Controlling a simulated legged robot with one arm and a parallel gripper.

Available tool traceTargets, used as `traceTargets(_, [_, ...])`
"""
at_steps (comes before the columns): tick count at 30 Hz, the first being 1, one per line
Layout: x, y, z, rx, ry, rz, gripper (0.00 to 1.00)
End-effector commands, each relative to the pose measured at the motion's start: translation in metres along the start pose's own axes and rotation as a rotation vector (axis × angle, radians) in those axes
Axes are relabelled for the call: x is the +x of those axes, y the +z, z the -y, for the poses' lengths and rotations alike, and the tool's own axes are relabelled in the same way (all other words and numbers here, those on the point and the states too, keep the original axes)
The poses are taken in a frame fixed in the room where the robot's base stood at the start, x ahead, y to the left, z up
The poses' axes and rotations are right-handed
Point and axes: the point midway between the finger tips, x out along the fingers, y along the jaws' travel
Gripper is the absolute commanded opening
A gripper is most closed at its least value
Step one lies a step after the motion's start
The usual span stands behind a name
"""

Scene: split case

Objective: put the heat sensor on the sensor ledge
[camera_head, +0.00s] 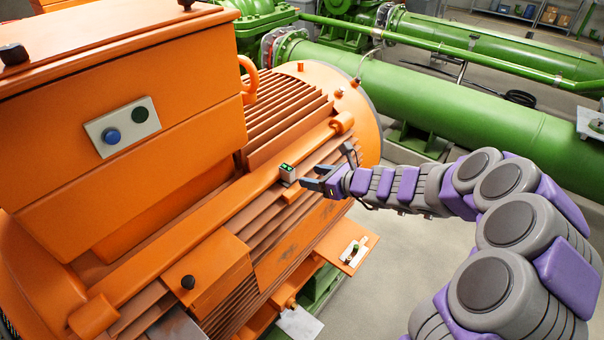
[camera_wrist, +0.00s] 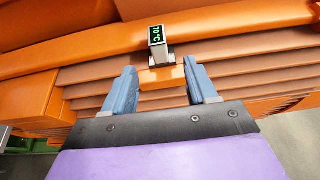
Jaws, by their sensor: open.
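The heat sensor (camera_head: 287,172) is a small grey box with a green-lit display; in the wrist view (camera_wrist: 157,36) it stands upright at the top centre. It is at the motor's orange ribs, beside a long orange bar. A small orange block (camera_wrist: 162,77), which looks like the sensor ledge, juts out just below it; whether the sensor rests fully on it I cannot tell. My gripper (camera_head: 332,168) is open and empty. In the wrist view its blue-grey fingers (camera_wrist: 160,68) are apart, one on each side of the block, with the sensor beyond their tips.
The orange motor (camera_head: 150,60) fills the left, with a knob panel (camera_head: 122,125) on its box. A small orange shelf (camera_head: 345,262) with a pale fitting (camera_head: 352,250) sticks out low at its side. Green pipes (camera_head: 450,100) run behind. Grey floor shows below my arm.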

Motion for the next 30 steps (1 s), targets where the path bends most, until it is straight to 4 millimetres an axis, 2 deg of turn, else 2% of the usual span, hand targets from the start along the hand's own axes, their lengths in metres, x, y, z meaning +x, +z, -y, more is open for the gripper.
traceTargets(4, [-0.014, 0.0, 0.001, 0.001, -0.002, -0.001, 0.57])
traceTargets(12, [-0.018, 0.0, -0.001, -0.002, 0.002, -0.001, 0.57])
traceTargets(14, [-0.019, 0.003, -0.006, -0.026, 0.013, -0.001, 0.57])
traceTargets(16, [-0.021, 0.013, -0.02, -0.096, 0.045, 0.002, 0.57])
traceTargets(17, [-0.024, 0.019, -0.03, -0.142, 0.067, 0.003, 0.57])
traceTargets(20, [-0.035, 0.04, -0.076, -0.356, 0.173, 0.004, 0.57])
traceTargets(23, [-0.056, 0.051, -0.13, -0.621, 0.303, -0.008, 0.57])
traceTargets(24, [-0.066, 0.051, -0.152, -0.725, 0.359, -0.017, 0.57])
traceTargets(27, [-0.094, 0.041, -0.198, -0.966, 0.502, -0.052, 0.57])
traceTargets(30, [-0.127, 0.021, -0.232, -1.191, 0.647, -0.103, 0.57])
